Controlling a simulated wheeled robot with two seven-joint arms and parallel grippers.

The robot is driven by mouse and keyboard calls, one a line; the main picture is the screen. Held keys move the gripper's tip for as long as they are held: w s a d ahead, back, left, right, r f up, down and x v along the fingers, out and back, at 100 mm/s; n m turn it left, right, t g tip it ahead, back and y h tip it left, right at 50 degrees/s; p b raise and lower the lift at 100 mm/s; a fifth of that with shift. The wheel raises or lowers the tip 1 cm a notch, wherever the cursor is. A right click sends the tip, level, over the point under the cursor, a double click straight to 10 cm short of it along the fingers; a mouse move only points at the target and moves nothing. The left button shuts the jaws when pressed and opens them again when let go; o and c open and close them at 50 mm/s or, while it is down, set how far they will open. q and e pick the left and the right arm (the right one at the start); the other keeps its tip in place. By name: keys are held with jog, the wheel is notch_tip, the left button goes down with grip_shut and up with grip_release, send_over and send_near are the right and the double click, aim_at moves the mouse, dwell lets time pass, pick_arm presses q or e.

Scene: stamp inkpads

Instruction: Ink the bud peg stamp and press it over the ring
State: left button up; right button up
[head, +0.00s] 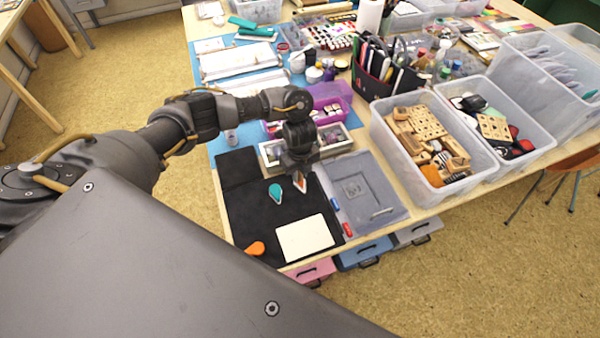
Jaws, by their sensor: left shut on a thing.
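My left gripper (300,172) points down over the black mat (243,205). It is shut on a small peg stamp with orange and white parts (300,184), mostly hidden by the fingers. I cannot tell which design the stamp bears, or whether it touches the mat. A teal peg stamp (275,192) stands just left of the gripper. An orange peg stamp (256,248) lies near the mat's front left. A cream card (305,238) lies at the mat's front; no ring can be made out on it. My right gripper is out of view.
A grey folder-like case (366,188) lies right of the mat, with small blue (335,203) and red (347,229) items between. Behind is a shallow tray (330,140). Clear bins (425,190) stand right. Pink (310,271), blue (364,253) and grey (417,233) cases show at the front edge.

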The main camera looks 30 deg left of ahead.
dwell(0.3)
pick_arm(q)
notch_tip(320, 180, up, 6)
jog(key=p, duration=0.5)
jog(key=shift+f, duration=0.25)
dwell(0.3)
